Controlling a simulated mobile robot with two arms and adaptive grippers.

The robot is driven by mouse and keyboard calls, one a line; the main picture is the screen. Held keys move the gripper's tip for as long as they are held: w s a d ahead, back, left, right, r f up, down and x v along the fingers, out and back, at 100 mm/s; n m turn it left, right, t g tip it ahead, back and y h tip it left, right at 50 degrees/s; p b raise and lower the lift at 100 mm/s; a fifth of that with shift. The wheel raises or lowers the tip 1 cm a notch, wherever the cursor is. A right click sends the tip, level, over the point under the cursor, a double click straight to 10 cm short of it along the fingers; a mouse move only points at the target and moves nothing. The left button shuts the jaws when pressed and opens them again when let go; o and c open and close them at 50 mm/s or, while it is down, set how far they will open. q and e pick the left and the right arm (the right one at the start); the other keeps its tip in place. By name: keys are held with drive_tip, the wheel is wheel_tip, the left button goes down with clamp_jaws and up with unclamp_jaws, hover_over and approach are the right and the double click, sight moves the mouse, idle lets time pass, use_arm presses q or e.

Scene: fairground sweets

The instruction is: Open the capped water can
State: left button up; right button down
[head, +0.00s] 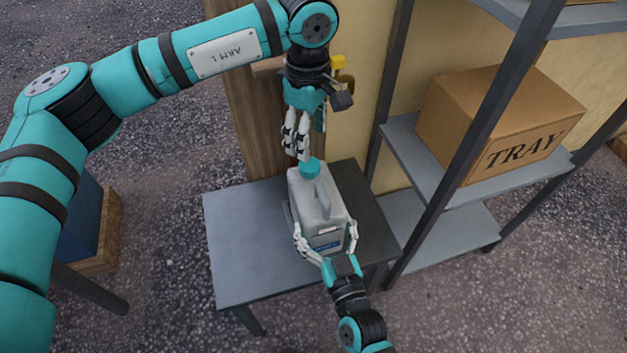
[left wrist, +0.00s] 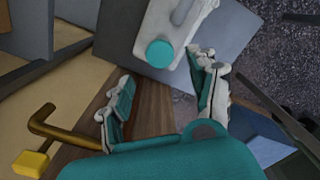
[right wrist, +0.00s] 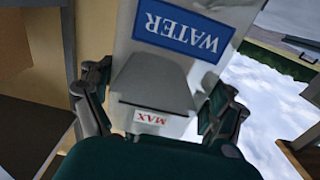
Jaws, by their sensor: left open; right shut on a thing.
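The water can (head: 322,205) is a pale grey jerrycan with a handle, standing upright on a small grey table (head: 235,240). Its blue WATER label (right wrist: 182,30) shows in the right wrist view. The teal cap (head: 311,168) sits on the can's top; it also shows in the left wrist view (left wrist: 160,54). My left gripper (head: 303,155) is open above the cap, fingers pointing down, with the cap a little beyond the fingertips in the left wrist view (left wrist: 165,88). My right gripper (head: 325,247) is shut on the can's lower body, one finger on each side (right wrist: 155,100).
A wooden post or panel (head: 262,125) stands right behind the table. A shelf rack (head: 420,150) with a cardboard box marked TRAY (head: 500,115) stands to the right. A blue-and-wood crate (head: 105,230) is at the left. The table's left part is clear.

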sight(310, 164)
use_arm(q)
drive_tip(key=m, duration=1.2)
drive_tip(key=shift+f+m, duration=0.15)
drive_tip(key=shift+m, duration=0.15)
drive_tip(key=shift+f, duration=3.85)
